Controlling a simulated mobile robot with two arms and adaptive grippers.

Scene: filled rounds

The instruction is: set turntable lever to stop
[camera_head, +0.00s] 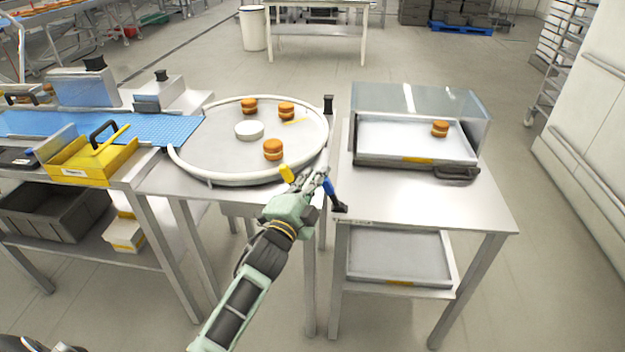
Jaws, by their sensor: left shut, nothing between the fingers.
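The turntable (225,160) is a round grey disc with a pale raised rim, and several orange-brown filled rounds (273,150) stand on it. The lever (331,191), with a blue grip and a black base, is at the turntable's front right edge. My left gripper (316,176) is shut and empty, right beside the lever's upper end. I cannot tell whether they touch. The fingers hide part of the rim and maybe the lever's tip. A yellow piece (287,174) shows at the rim just left of the fingers. My right gripper is out of view.
A white disc (249,130) sits mid-turntable. To the right, a table (430,205) bears a clear-covered tray (400,160) with one round (440,129). To the left are a blue belt (165,129) and a yellow bin (95,165). A black post (328,104) stands behind the turntable's right side.

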